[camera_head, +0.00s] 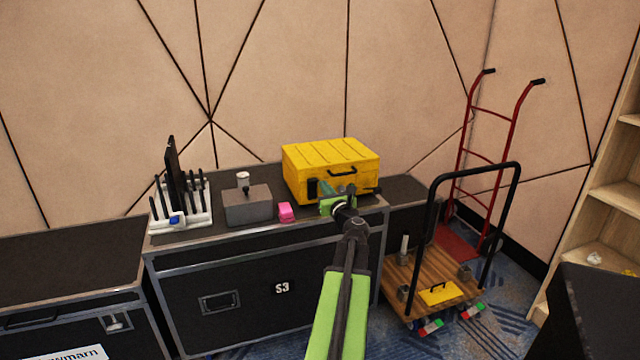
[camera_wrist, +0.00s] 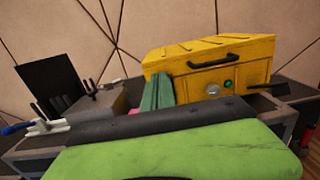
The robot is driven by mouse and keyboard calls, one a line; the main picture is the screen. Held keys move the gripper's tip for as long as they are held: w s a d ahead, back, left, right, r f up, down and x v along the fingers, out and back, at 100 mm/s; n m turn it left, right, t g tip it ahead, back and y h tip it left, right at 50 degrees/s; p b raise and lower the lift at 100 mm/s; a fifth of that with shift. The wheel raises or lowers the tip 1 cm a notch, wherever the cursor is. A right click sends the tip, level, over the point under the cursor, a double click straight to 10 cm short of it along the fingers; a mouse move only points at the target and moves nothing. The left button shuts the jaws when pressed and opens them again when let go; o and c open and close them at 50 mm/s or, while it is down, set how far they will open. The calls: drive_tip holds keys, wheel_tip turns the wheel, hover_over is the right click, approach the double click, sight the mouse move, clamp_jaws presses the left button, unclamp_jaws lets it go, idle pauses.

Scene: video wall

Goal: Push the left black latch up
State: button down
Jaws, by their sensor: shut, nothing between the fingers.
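A yellow case (camera_head: 330,160) stands on the black flight case, its front facing me. It also fills the right middle of the wrist view (camera_wrist: 190,52). The left black latch (camera_head: 312,188) shows on the lower left of its front in the head view. In the wrist view my gripper appears to hide this latch. My gripper (camera_head: 325,187) is shut and empty, just right of the latch and close to the case front. I cannot tell whether it touches. Its green fingers (camera_wrist: 158,88) point at the case's left front in the wrist view.
A black handle (camera_wrist: 207,64), a green button (camera_wrist: 228,83) and a dark part at the right (camera_wrist: 255,87) are on the case front. A pink block (camera_head: 286,212), a grey box (camera_head: 247,205) and a white rack (camera_head: 181,210) stand to the left. A trolley (camera_head: 435,285) is at right.

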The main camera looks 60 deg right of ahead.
drive_tip(key=s+a+r+p, duration=0.1)
drive_tip(key=s+a+r, duration=0.1)
drive_tip(key=s+a+r+p, duration=0.1)
drive_tip(key=r, duration=0.1)
drive_tip(key=shift+p, duration=0.3)
drive_tip(key=shift+d, duration=0.1)
